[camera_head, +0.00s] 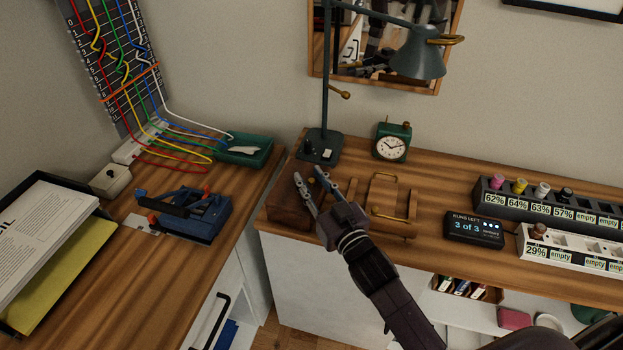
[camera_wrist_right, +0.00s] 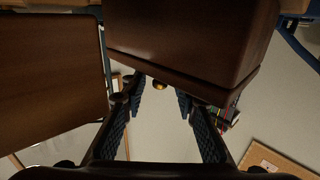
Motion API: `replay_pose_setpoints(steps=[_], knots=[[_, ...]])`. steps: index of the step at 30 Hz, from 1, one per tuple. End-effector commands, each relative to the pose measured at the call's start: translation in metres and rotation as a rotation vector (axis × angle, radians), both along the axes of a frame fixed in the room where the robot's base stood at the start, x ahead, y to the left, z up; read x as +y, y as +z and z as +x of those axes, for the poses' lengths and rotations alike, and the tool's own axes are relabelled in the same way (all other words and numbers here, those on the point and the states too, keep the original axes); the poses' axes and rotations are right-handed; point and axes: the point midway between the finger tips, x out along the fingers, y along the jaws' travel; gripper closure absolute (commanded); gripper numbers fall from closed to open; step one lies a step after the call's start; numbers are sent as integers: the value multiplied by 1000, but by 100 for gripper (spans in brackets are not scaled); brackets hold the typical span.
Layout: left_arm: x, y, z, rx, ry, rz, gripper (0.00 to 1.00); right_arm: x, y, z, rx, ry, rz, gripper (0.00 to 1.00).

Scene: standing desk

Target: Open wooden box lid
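The wooden box (camera_head: 287,208) is dark reddish brown and stands at the left end of the right-hand desk in the head view, partly hidden behind my right gripper (camera_head: 305,172). In the right wrist view the box (camera_wrist_right: 190,38) fills the top, upside down, and a seam runs along its lid. The lid looks shut. A small brass knob (camera_wrist_right: 158,86) shows between the fingertips of my right gripper (camera_wrist_right: 160,98). The fingers are apart, and I cannot tell whether they touch the knob. My left gripper is not in view.
A wooden stand with brass handles (camera_head: 402,213) is right of my gripper. The lamp base (camera_head: 321,146) and green clock (camera_head: 391,142) stand behind. A small display (camera_head: 473,230) and labelled racks (camera_head: 545,203) are further right. A blue tool (camera_head: 190,212) lies on the left desk.

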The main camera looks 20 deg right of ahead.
Motion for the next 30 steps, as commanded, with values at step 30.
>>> replay_pose_setpoints(steps=[30], knots=[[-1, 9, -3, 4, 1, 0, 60, 1, 6, 7, 10, 0, -17, 100]])
